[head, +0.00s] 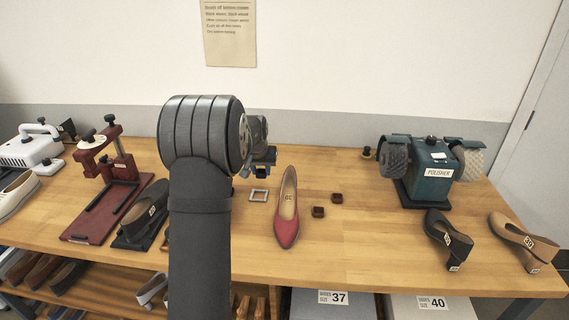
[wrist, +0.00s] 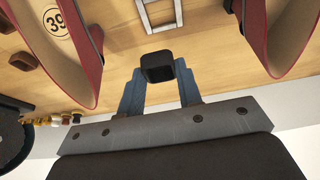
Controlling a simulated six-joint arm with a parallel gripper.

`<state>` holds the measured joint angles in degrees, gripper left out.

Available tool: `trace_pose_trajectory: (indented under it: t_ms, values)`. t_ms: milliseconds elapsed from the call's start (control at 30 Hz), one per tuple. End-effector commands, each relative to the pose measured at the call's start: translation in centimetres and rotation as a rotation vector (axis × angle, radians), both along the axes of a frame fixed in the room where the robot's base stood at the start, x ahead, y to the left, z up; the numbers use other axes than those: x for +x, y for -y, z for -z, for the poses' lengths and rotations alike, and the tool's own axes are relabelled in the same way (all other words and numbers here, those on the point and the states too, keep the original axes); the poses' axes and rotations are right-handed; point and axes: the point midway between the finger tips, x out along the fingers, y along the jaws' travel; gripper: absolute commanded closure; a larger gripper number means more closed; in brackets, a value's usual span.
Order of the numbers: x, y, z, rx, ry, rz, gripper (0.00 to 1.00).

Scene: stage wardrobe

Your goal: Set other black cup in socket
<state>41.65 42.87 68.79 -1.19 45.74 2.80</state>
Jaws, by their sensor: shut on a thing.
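My gripper (head: 259,163) is over the back of the table, partly hidden behind my arm in the head view. In the wrist view my gripper (wrist: 158,78) is shut on a small square black cup (wrist: 158,68), which sits between the blue fingertips, its dark hollow side showing. The same cup (head: 262,172) shows small and dark in the head view. A light grey square frame (head: 259,195) lies on the table just in front of it; it also shows in the wrist view (wrist: 158,13), apart from the cup. I cannot tell whether this frame is the socket.
A red shoe (head: 287,213) stands right of the frame, with two dark brown blocks (head: 318,212) (head: 337,198) beyond. The wrist view shows another red shoe (wrist: 278,35) on the frame's other side. A teal polisher (head: 430,168) and a red clamp stand (head: 95,213) flank the table.

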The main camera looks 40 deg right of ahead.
Motion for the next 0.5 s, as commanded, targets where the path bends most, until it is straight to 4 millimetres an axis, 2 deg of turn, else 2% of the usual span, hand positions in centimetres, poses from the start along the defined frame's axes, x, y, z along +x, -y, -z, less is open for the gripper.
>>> trace_pose_trajectory:
  t_ms: [100,500]
  values:
    - [0.6,-0.9,1.5,0.0,-0.003,0.012,0.89]
    - [0.8,-1.1,3.7,0.001,-0.002,0.021,0.89]
